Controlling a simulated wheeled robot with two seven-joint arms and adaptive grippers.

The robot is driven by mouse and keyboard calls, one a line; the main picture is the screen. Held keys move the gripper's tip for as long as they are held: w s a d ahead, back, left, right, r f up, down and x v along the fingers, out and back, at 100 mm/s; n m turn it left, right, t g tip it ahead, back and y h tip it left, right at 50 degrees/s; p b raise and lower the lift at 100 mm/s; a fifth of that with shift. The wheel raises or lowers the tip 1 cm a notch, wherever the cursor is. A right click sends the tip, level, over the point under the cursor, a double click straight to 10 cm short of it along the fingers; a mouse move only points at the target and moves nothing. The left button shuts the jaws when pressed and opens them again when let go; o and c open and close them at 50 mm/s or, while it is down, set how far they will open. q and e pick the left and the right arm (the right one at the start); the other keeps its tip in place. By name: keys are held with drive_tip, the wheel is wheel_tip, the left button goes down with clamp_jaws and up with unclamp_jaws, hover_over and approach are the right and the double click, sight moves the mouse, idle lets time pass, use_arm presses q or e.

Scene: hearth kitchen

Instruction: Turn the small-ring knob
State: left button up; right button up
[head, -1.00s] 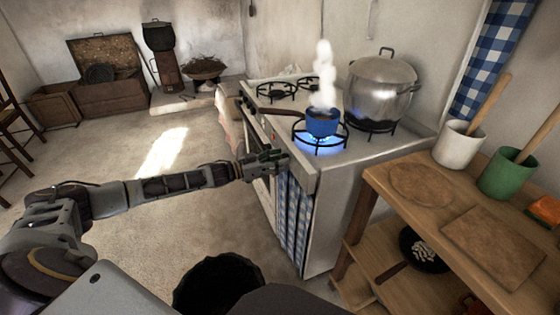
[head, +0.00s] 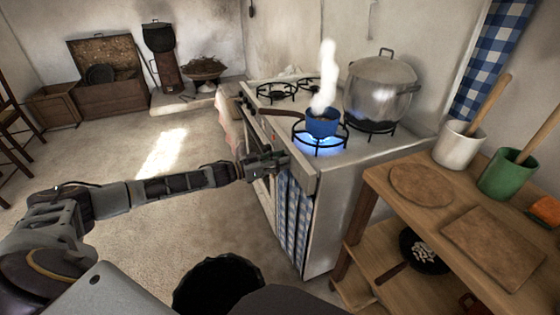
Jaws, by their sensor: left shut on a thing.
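The white stove (head: 330,195) stands in the middle of the head view, with its front panel facing left. My left gripper (head: 268,160) is at the near end of that panel, shut on what appears to be a knob, the small-ring knob; the fingers hide it. A small blue pot (head: 322,123) with a long dark handle stands on the near front burner (head: 318,144). Blue flame burns under it and white steam rises from it. My right gripper is not in view.
A large lidded metal pot (head: 381,88) stands behind the blue pot. A checked cloth (head: 293,217) hangs on the stove front below my gripper. A wooden table (head: 395,215) with a white crock (head: 457,145) and a green crock (head: 506,175) is at right. Open floor lies left.

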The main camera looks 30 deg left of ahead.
use_arm(q)
drive_tip(key=shift+m, duration=0.3)
use_arm(e)
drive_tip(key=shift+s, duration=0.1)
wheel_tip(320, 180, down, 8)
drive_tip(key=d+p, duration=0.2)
drive_tip(key=p, duration=0.2)
use_arm(q)
drive_tip(key=shift+f+m+b, duration=0.15)
drive_tip(key=shift+m+b, duration=3.25)
drive_tip(key=shift+m, duration=10.4)
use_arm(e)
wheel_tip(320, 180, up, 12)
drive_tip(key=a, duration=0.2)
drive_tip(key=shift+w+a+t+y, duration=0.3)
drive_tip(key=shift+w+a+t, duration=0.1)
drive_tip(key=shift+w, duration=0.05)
